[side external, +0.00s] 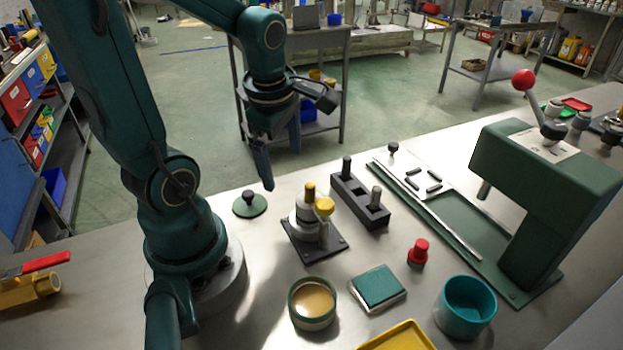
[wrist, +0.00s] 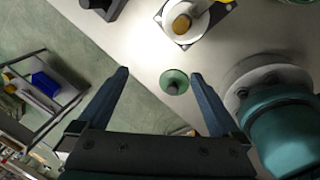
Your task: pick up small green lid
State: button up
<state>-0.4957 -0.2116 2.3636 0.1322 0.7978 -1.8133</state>
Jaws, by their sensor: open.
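The small green lid (side external: 250,205) is a flat green disc with a dark knob on top. It lies on the metal bench, to the right of my arm's base in the side view. In the wrist view the green lid (wrist: 175,82) shows beyond the fingertips, a little right of the middle of the gap. My gripper (side external: 279,165) is above the bench, up and slightly right of the lid, and apart from it. In the wrist view my gripper (wrist: 160,73) has its two fingers spread wide with nothing between them.
A grey fixture with a yellow knob (side external: 324,207) stands right of the lid, with a dark block with two pins (side external: 359,200) behind it. The bench around the lid is clear.

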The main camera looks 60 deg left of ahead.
aim_at(249, 193)
jog(key=s+a+f+n+g, duration=0.1)
jog(key=s+a+f+n, duration=0.1)
jog(key=s+a+f+n+g+h, duration=0.1)
jog(key=s+a+f+n, duration=0.1)
jog(key=n, duration=0.1)
jog(key=shift+a+f+g, duration=0.15)
jog(key=shift+a+g, duration=0.15)
jog(key=shift+a, duration=0.05)
jog(key=shift+s+a+f+n+h, duration=0.15)
jog(key=shift+s+f+n+h, duration=0.15)
jog(key=shift+s+f+n, duration=0.15)
jog(key=shift+s+a+f, duration=0.1)
jog(key=shift+f, duration=1.1)
jog(key=shift+s+a+f, duration=0.1)
jog(key=shift+f, duration=1.05)
jog(key=c, duration=1.2)
jog(key=shift+o, duration=0.2)
jog(key=shift+r, duration=0.1)
